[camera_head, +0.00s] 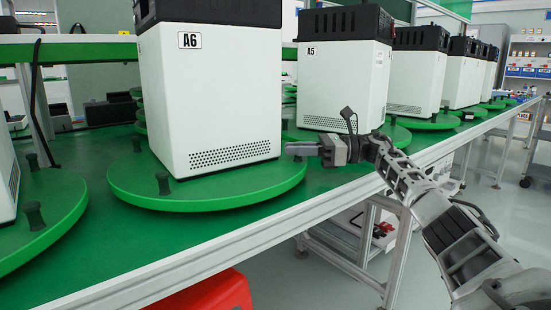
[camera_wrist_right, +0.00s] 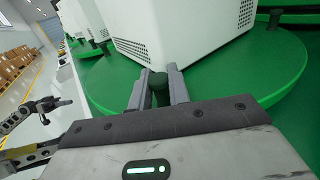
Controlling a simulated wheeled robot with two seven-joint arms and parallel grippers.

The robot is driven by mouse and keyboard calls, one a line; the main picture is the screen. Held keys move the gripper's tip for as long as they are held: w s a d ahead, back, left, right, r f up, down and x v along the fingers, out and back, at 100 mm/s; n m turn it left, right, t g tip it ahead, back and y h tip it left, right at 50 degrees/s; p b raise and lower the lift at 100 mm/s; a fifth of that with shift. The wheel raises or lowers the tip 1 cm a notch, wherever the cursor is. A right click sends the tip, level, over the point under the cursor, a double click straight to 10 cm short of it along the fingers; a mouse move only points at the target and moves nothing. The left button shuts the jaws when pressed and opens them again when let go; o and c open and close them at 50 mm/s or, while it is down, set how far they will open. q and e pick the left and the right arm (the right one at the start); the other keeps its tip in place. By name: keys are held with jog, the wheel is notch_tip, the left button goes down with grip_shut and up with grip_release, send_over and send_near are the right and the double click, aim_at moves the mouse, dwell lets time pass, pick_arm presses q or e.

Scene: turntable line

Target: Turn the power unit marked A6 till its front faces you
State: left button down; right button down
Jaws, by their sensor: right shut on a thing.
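The power unit A6 (camera_head: 215,95) is a white box with a dark top on a round green turntable (camera_head: 140,196). Its wide face bears the A6 label and a vent grille low down; a narrow strip of its left side also shows. My right gripper (camera_head: 300,149) is at the turntable's right rim. In the right wrist view its fingers are shut on a dark peg (camera_wrist_right: 160,88) standing on the turntable (camera_wrist_right: 112,84), below the unit (camera_wrist_right: 165,30). The head view hides that peg. A small gripper, apparently my left one (camera_wrist_right: 62,102), shows in the wrist view; its jaws are unclear.
Unit A5 (camera_head: 345,85) stands on its own turntable close to the right, with several more beyond. Another turntable (camera_head: 45,215) with a unit is at the left. Other dark pegs (camera_head: 163,183) stand up from A6's turntable. A red object (camera_head: 215,292) is below the bench edge.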

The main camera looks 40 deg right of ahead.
jog(key=shift+w+d, duration=0.15)
jog(key=shift+d, duration=0.2)
jog(key=c, duration=1.6)
grip_release()
jog(key=shift+c, duration=0.2)
jog(key=p+v, duration=0.1)
jog(key=v, duration=0.9)
jog(key=shift+d+r, duration=0.1)
jog(key=shift+d, duration=0.05)
jog(key=shift+p+v, duration=0.35)
jog(key=shift+v, duration=0.5)
